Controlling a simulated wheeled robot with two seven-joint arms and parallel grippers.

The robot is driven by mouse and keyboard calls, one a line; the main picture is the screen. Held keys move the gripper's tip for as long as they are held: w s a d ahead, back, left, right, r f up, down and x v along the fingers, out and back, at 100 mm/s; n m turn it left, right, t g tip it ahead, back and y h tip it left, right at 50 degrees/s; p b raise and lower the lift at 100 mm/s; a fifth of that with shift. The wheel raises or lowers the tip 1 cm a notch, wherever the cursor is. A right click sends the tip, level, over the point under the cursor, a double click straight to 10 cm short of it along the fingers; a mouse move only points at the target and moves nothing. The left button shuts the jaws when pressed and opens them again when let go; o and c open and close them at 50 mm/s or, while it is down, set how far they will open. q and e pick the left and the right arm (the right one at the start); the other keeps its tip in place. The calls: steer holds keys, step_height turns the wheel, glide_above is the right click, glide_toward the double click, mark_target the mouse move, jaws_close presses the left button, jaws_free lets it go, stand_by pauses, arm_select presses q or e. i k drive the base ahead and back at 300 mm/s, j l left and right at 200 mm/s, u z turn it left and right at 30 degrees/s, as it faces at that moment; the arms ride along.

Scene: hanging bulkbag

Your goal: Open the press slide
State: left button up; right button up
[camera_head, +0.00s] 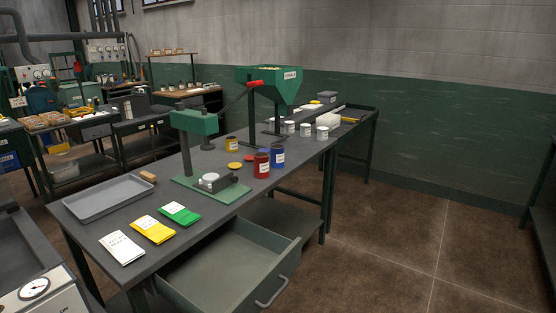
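The press stands on the dark workbench, with a green head (195,121) on a dark upright column (186,157) and a flat green base plate (185,184). A dark lever with a red grip (255,83) slants up to the right from near the head. Low on the base is a dark slide part (229,182) with a white round piece (210,177) at its left, below the head. I cannot tell how far the slide is out. Neither of my grippers is in view.
White, yellow and green packets (153,229) and a grey tray (108,197) lie at the near left. Red (262,164) and blue (278,156) cans stand right of the press, before a green hopper (270,86). A drawer (228,265) hangs open below the bench. Floor at right is clear.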

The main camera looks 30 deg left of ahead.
mark_target(218, 185)
steer(key=u, duration=1.5)
steer(key=i+l, duration=0.25)
steer(key=l, duration=0.2)
steer(key=i+l, duration=0.25)
steer(key=l, duration=0.2)
steer(key=k+z, duration=0.05)
